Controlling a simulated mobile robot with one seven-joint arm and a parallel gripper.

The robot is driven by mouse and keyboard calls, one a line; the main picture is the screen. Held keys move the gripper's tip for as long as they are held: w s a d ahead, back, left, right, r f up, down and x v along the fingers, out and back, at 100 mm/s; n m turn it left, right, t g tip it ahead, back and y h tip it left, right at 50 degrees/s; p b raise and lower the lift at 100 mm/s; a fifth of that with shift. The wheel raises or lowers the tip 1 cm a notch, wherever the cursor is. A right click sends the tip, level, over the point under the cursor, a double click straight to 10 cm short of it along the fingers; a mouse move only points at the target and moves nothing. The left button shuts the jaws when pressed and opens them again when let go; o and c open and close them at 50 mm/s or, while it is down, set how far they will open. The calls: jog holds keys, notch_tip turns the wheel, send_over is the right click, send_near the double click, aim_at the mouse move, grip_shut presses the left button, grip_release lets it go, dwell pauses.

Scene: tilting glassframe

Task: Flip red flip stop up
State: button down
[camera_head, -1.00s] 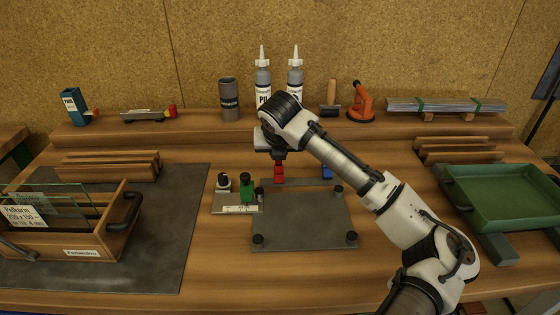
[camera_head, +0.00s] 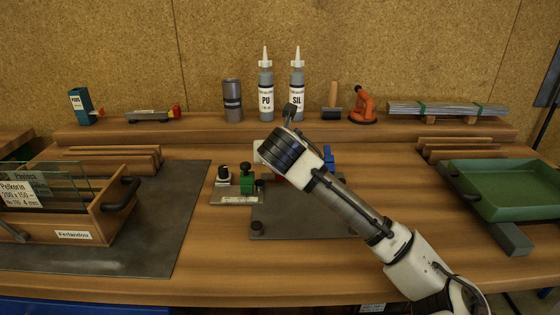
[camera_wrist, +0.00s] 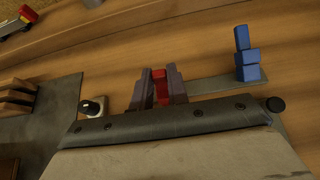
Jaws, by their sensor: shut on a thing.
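The red flip stop (camera_wrist: 161,88) shows in the wrist view between the two dark fingers of my gripper (camera_wrist: 160,74), which is shut on it. In the head view only a small red part (camera_head: 280,179) shows under my wrist; the fingers are hidden there. I cannot tell the stop's exact tilt. A blue flip stop (camera_head: 328,157) stands upright to the right at the plate's far edge; it also shows in the wrist view (camera_wrist: 246,58).
The dark plate (camera_head: 285,226) has black knobs at its corners. A wooden glass crate (camera_head: 100,225) stands left, a green tray (camera_head: 505,190) right. Bottles (camera_head: 266,95) stand behind.

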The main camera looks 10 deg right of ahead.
jog(key=shift+s+f+t+b, duration=0.1)
jog(key=shift+s+t+b, duration=0.15)
jog(key=shift+t+b, duration=0.15)
jog(key=c, duration=1.4)
grip_release()
jog(key=shift+o, duration=0.2)
jog(key=shift+s, duration=0.1)
jog(key=v, duration=1.3)
jog(key=shift+s+a+r, duration=0.25)
jog(key=shift+a, duration=0.05)
